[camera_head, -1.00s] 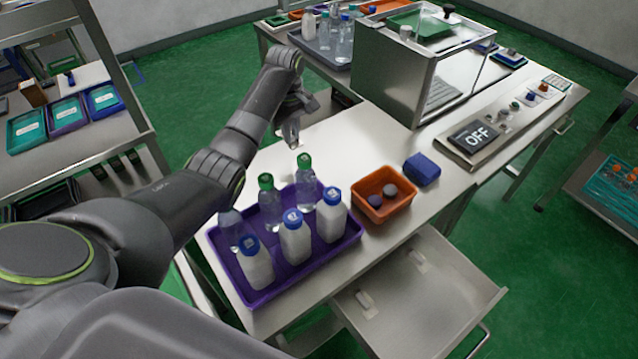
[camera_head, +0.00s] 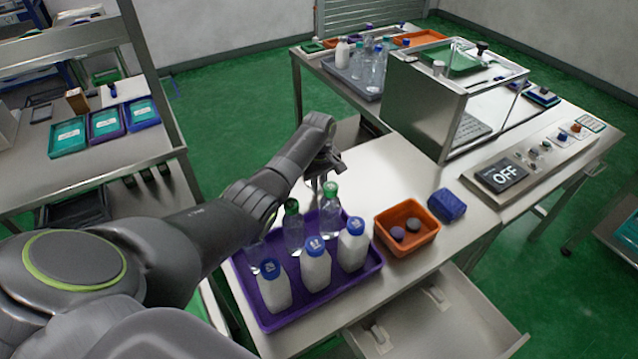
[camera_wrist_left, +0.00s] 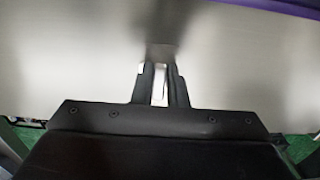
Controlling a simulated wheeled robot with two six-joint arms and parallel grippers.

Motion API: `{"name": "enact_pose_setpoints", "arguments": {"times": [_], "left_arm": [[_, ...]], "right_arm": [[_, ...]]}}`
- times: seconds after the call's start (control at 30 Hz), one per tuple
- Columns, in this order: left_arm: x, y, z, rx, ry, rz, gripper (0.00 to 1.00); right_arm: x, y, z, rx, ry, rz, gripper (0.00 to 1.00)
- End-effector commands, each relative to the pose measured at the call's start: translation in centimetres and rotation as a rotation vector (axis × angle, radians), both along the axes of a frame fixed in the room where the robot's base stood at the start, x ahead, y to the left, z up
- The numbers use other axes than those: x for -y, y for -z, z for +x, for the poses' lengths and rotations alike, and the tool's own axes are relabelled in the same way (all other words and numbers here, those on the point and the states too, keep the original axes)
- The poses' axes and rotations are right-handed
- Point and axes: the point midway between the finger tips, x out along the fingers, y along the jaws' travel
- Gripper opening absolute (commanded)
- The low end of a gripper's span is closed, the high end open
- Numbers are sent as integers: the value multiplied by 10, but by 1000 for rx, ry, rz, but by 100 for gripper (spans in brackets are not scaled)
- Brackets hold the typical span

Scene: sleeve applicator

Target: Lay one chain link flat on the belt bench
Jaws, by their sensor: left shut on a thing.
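My left gripper (camera_head: 318,186) is just behind the purple tray, over the bare steel top of the bench (camera_head: 385,165). It also shows in the left wrist view (camera_wrist_left: 159,72), with its fingers close together on a small pale metallic piece (camera_wrist_left: 159,90), which looks like the chain link. Its shape is mostly hidden by the fingers. The steel surface fills most of the wrist view beyond the fingertips. I cannot tell whether the piece touches the surface. My right gripper is not in view.
The purple tray (camera_head: 268,323) holds several bottles, close to my left gripper. An orange bin (camera_head: 408,247) and a blue block (camera_head: 447,205) are to its right. An open drawer (camera_head: 440,325) juts out in front. A clear-sided machine (camera_head: 425,105) stands behind.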

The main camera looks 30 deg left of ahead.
Motion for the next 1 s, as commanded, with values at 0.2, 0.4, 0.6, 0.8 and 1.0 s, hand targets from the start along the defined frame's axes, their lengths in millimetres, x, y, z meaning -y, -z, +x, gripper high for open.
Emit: {"name": "enact_pose_setpoints", "arguments": {"times": [0.2, 0.4, 0.6, 0.8, 1.0], "left_arm": [[0, 2, 0, -1, 0, 0, 31], [0, 2, 0, -1, 0, 0, 35], [0, -5, 0, 0, 0, 0, 35], [0, -36, 1, 5, 0, 1, 35], [0, -79, 1, 5, 0, 1, 35]], "right_arm": [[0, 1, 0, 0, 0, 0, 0], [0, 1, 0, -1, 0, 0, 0], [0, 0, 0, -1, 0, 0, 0], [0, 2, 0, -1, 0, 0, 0], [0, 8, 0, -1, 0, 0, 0]]}}
